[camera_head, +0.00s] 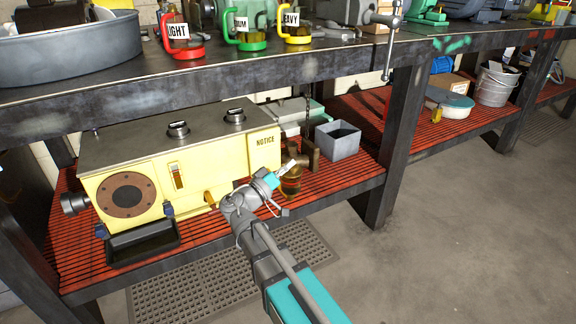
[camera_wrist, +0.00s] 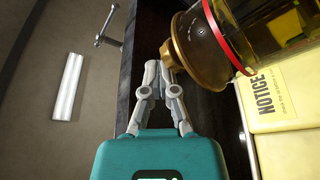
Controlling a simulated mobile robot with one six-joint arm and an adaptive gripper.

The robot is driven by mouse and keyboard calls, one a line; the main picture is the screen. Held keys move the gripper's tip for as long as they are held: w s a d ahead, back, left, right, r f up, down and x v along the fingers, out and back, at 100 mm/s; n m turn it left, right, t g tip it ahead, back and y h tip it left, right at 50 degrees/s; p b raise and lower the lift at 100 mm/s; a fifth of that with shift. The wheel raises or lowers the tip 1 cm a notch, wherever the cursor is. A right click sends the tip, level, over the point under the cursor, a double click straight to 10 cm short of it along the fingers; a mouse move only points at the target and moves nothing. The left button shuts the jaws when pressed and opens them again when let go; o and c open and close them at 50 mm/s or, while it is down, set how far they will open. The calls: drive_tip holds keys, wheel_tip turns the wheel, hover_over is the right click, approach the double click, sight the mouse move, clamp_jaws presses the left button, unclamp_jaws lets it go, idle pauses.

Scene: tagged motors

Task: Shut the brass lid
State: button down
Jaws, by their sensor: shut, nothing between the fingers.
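A small amber glass jar (camera_head: 290,186) with brass parts stands at the right end of the yellow machine, on the red slatted shelf. In the wrist view the glass (camera_wrist: 245,30) has a red band, and a flared brass piece (camera_wrist: 200,55) sits at its upper end. I cannot tell whether this piece is the lid or the collar, nor how far any lid stands open. My gripper (camera_wrist: 162,70) has its fingertips together and empty, right beside the brass rim. Contact cannot be told. In the head view my gripper (camera_head: 285,168) partly covers the jar's top.
The yellow machine (camera_head: 210,165) with a NOTICE label stands left of the jar. A grey open box (camera_head: 338,140) stands to the right behind. The bench top (camera_head: 200,85) runs above the shelf (camera_head: 330,180), and a dark leg (camera_head: 395,150) stands at right.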

sight(288, 176)
drive_tip(key=shift+s+d, duration=0.15)
drive_tip(key=shift+d, duration=0.05)
wheel_tip(288, 176, up, 4)
drive_tip(key=p, duration=0.4)
drive_tip(key=shift+a+r, duration=0.1)
drive_tip(key=shift+s+a+f, duration=0.1)
drive_tip(key=shift+a+f, duration=0.15)
drive_tip(key=s+a+f+b, duration=0.3)
drive_tip(key=a, duration=0.5)
drive_tip(key=shift+s, duration=0.4)
drive_tip(key=shift+s, duration=0.15)
